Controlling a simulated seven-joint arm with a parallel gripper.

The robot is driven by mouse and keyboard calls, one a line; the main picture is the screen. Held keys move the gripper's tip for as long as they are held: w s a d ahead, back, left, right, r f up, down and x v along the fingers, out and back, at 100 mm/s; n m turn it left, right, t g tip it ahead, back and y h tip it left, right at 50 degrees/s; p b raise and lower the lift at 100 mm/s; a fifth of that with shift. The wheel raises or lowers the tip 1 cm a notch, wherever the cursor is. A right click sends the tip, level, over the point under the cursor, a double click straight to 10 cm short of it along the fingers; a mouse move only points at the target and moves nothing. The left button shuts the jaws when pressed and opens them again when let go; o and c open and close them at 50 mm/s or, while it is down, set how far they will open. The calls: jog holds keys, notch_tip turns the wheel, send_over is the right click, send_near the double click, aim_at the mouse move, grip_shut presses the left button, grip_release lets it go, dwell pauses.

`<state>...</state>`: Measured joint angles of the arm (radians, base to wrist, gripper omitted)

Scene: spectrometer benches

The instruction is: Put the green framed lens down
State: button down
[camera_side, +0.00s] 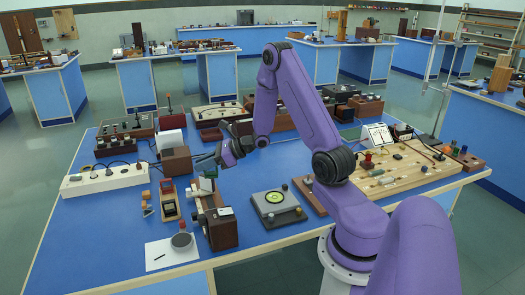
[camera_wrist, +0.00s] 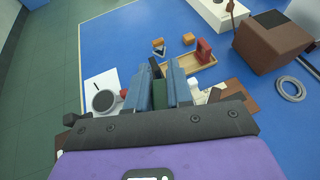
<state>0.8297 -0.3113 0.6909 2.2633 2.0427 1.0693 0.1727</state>
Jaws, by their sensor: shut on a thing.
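My gripper (camera_wrist: 160,80) is shut on the green framed lens (camera_wrist: 160,90). Only a thin dark-green edge of it shows between the blue-grey fingers in the wrist view. In the side view my gripper (camera_side: 208,158) is low over the left part of the blue bench, and a small green piece (camera_side: 209,172) shows just below it. A brown wooden apparatus (camera_side: 222,232) stands directly below and in front. Whether the lens touches anything underneath is hidden.
A brown box (camera_side: 176,161) stands just behind my gripper. To the left are a small wooden tray (camera_side: 169,208), small orange blocks and a white socket strip (camera_side: 85,185). White paper (camera_side: 165,256) with a round grey object lies at the front. A grey device (camera_side: 278,210) sits to the right.

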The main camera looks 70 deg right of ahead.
jog(key=s+d+m+h, duration=0.3)
jog(key=d+h, duration=0.1)
jog(key=d, duration=0.7)
jog(key=s+d+m+h, duration=0.2)
jog(key=d+m+h, duration=0.2)
jog(key=d, duration=0.7)
jog(key=s+d+m+h, duration=0.3)
jog(key=d, duration=0.9)
jog(key=shift+t, duration=0.4)
jog(key=w+d+f, duration=0.2)
jog(key=d+f, duration=0.1)
jog(key=w+d+f, duration=0.6)
jog(key=d, duration=0.1)
jog(key=shift+w+d+f, duration=0.1)
jog(key=shift+w+f, duration=0.1)
jog(key=shift+f, duration=0.2)
jog(key=shift+w+d+f, duration=0.2)
jog(key=shift+d+f, duration=0.05)
jog(key=shift+f, duration=1.6)
jog(key=shift+f, duration=0.15)
jog(key=c, duration=1)
grip_release()
